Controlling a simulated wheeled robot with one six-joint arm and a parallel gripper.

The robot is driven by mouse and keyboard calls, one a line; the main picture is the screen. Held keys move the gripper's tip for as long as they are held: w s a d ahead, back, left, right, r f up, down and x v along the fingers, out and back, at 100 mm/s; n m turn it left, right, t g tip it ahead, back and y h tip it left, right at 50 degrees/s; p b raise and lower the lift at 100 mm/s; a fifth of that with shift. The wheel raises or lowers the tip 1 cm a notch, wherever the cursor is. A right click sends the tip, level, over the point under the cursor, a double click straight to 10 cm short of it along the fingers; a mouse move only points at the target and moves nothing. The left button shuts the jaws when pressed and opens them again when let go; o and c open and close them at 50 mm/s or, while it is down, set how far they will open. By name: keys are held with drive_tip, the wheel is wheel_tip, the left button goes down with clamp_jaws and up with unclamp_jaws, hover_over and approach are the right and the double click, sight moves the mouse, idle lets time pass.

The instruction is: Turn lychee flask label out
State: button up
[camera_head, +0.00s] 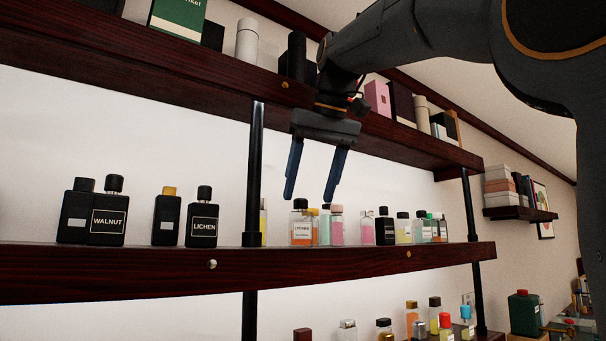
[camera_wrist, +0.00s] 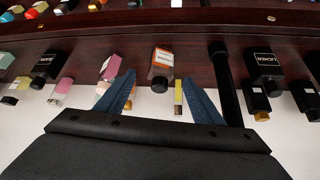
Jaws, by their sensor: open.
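The lychee flask (camera_head: 301,231) stands upright on the middle shelf, just right of the black post. It is a small flask with a black cap, and its pale label reading LYCHEE faces out toward the head camera. The flask also shows in the wrist view (camera_wrist: 161,66), with a white and orange front. My gripper (camera_head: 310,195) is open and empty, its two blue fingers pointing down above the flask. In the wrist view the fingertips (camera_wrist: 159,68) appear on either side of the flask; I see no contact.
Pink and orange-capped bottles crowd the flask's right side. A yellow bottle (camera_head: 263,222) and the black post (camera_head: 253,175) are close on its left. The upper shelf (camera_head: 200,60) hangs above. Dark bottles, including LICHEN (camera_head: 201,222), stand farther left.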

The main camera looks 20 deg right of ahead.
sight(301, 201)
drive_tip(key=w, duration=0.1)
drive_tip(key=w+p, duration=0.1)
drive_tip(key=w+f, duration=0.1)
drive_tip(key=shift+w+a, duration=0.3)
drive_tip(key=shift+w, duration=0.05)
drive_tip(key=shift+x, duration=0.9)
drive_tip(key=shift+s, duration=0.1)
drive_tip(key=c, duration=1.3)
drive_tip(key=n+y+p, duration=0.2)
drive_tip(key=n+p, duration=0.1)
drive_tip(key=n, duration=0.1)
drive_tip(key=shift+d+r+g, duration=0.1)
drive_tip(key=shift+g, duration=0.3)
drive_tip(key=shift+n+y, duration=0.3)
drive_tip(key=o, duration=1.3)
